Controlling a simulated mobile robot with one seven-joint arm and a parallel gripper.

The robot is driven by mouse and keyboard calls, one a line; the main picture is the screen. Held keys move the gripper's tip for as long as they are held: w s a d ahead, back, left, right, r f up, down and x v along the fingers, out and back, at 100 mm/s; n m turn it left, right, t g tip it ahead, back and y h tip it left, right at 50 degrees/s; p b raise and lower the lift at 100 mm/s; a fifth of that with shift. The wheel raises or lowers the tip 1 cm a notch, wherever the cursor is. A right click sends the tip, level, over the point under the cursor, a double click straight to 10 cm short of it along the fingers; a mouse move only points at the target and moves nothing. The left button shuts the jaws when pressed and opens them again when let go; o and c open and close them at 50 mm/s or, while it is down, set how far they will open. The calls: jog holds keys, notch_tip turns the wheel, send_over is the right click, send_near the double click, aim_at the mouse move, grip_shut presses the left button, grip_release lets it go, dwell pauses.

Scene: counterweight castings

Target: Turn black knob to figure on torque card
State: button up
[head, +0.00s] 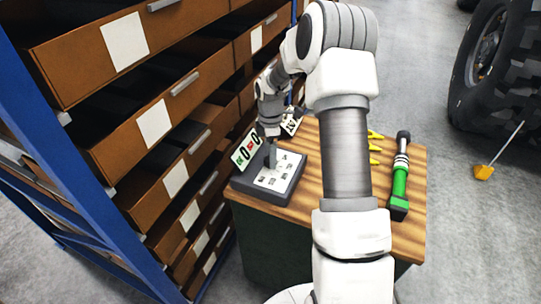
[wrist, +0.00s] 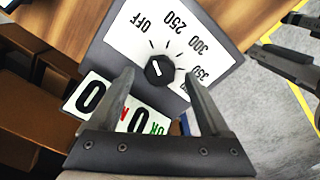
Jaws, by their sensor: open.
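The black knob (wrist: 160,70) sits in the middle of a white dial panel (wrist: 118,40) printed OFF, 250, 300 and 350. A short white mark shows on the knob; I cannot tell exactly where it points. My gripper (wrist: 159,76) is open, its fingertips showing left and right of the knob; contact is not clear.
The box stands on a wooden-topped bench (head: 405,235). A second card (head: 293,125) stands behind it, its figure unreadable. A green-and-black tool (head: 399,182) and yellow pieces (head: 375,146) lie to the right. Brown drawers (head: 165,125) rise close on the left.

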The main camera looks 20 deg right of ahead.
jog(key=shift+f, duration=0.8)
grip_shut()
